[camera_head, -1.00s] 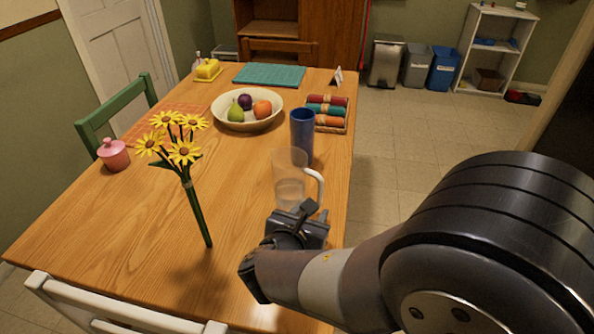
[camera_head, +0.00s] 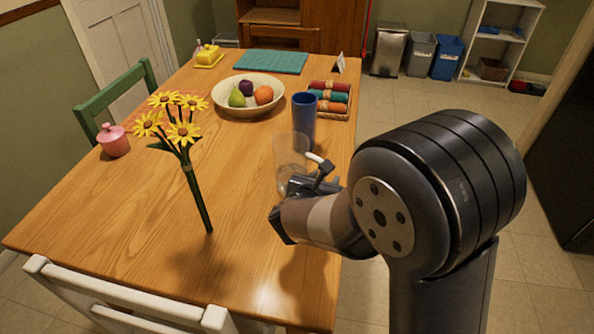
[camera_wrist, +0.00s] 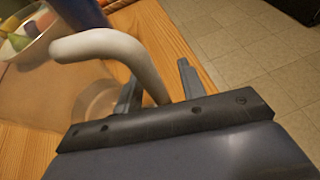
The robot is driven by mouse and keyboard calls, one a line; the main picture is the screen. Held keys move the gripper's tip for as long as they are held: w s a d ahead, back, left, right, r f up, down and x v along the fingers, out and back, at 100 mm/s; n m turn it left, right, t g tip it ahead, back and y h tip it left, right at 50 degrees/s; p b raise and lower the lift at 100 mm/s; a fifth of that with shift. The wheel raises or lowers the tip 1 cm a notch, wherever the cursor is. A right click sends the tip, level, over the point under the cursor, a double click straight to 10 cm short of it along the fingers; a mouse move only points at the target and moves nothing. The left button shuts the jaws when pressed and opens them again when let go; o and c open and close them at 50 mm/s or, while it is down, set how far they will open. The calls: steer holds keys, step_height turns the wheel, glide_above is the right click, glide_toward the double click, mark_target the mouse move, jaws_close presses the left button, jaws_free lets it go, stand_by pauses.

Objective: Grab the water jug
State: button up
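The water jug (camera_head: 290,150) is clear with a white handle (camera_head: 317,160) and stands on the wooden table near its right edge. In the wrist view the white handle (camera_wrist: 110,48) curves in front of my gripper, and its lower end comes down between the fingers. My gripper (camera_wrist: 158,85) is open, one finger on each side of the handle; the left finger lies over the clear jug body. I cannot tell whether either finger touches the handle. In the head view my gripper (camera_head: 318,178) is at the jug's near right side, and my arm hides the jug's lower part.
A tall blue cup (camera_head: 304,120) stands just behind the jug. A fruit bowl (camera_head: 248,105) and a tray of rolled napkins (camera_head: 330,98) are farther back. Yellow flowers (camera_head: 180,125) stand to the left. The table (camera_head: 130,230) is clear at the front left.

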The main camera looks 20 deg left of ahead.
steer(key=shift+c, duration=0.2)
jaws_close()
stand_by(0.4)
